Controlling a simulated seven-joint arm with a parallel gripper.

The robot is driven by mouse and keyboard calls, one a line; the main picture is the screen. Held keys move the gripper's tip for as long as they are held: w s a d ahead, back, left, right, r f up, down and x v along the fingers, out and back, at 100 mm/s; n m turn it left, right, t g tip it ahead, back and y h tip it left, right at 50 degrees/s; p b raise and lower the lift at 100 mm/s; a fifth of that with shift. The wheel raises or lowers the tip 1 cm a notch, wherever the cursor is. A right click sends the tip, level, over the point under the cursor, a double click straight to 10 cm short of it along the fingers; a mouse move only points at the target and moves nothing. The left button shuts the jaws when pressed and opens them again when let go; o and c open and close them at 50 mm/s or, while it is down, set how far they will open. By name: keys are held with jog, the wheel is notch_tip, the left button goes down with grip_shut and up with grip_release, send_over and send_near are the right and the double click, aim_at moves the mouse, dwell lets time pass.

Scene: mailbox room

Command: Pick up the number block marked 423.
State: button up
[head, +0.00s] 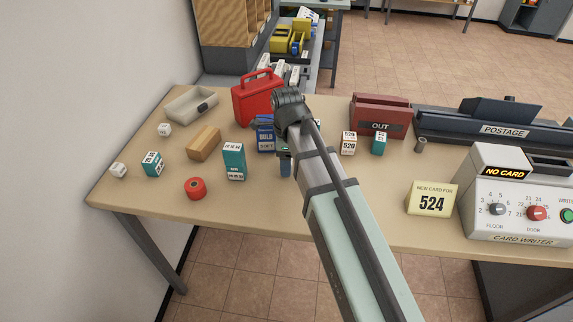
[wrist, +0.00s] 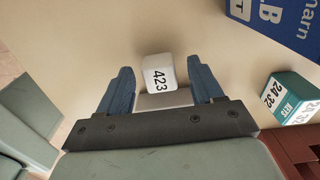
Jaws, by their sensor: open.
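The white number block marked 423 (wrist: 159,74) shows in the wrist view, its number turned sideways. It sits on the table between the blue fingers of my gripper (wrist: 161,76), with a gap visible on each side. My gripper is open. In the head view my own arm hides the block, and only a little of my gripper (head: 285,163) shows beside the arm.
A teal box (head: 234,161) and a blue box (head: 265,139) stand left of my arm. A white block marked 520 (head: 348,146) and a small teal block (head: 379,144) stand to its right. A red case (head: 258,98) stands behind. The card writer (head: 515,220) is at the right.

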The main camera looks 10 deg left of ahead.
jog(key=shift+f, duration=0.85)
jog(key=c, duration=1)
jog(key=shift+r, duration=0.15)
jog(key=shift+c, duration=0.2)
